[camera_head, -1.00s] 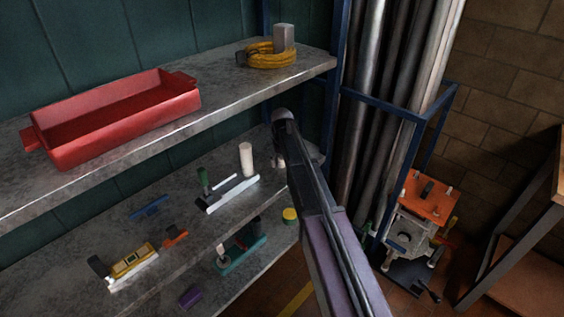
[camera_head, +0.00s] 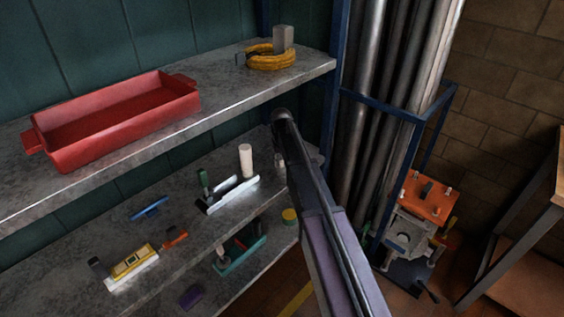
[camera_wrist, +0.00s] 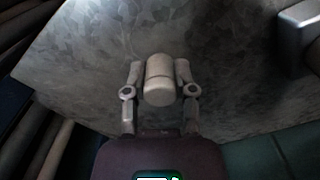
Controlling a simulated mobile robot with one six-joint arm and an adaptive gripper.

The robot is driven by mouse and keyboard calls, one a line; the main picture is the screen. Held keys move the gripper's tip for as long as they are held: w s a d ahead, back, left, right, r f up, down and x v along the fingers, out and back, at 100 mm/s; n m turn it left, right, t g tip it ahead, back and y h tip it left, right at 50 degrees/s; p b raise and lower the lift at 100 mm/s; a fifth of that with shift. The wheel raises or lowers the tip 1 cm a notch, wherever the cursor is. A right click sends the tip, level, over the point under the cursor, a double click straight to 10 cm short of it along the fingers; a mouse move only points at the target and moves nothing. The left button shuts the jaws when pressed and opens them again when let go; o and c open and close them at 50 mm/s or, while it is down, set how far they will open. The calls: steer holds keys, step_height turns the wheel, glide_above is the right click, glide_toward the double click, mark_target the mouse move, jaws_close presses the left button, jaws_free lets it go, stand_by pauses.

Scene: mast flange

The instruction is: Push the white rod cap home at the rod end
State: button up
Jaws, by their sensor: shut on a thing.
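My gripper (camera_wrist: 160,88) is shut on a pale, whitish cylinder (camera_wrist: 159,80) in the wrist view. The cylinder has a rounded near end and a seam across it, with one finger on each side. I cannot tell whether it is the rod cap alone or the cap with part of the rod. In the head view my arm covers most of my gripper, at the right end of the lower shelf. A white cylinder (camera_head: 246,160) stands upright on that shelf, left of my arm, apart from it. No rod end is clearly recognisable.
The lower shelf (camera_head: 105,215) holds a white-based fixture (camera_head: 232,195), a yellow-and-white device (camera_head: 132,267) and a blue piece (camera_head: 150,208). The upper shelf (camera_head: 225,100) carries a red tray (camera_head: 70,152) and a yellow coil (camera_head: 270,60). Steel pipes (camera_head: 385,110) stand right of my arm.

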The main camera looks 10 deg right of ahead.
mark_target(281, 158)
steer(key=shift+r+p, duration=1.65)
steer(key=shift+r, duration=0.2)
steer(key=s+d, duration=0.1)
steer(key=s, duration=0.7)
steer(key=s+d, duration=0.2)
steer(key=s, duration=0.5)
steer(key=shift+s+d+r+p, duration=0.25)
steer(key=shift+s+r+p, duration=0.1)
steer(key=shift+r+p, duration=0.05)
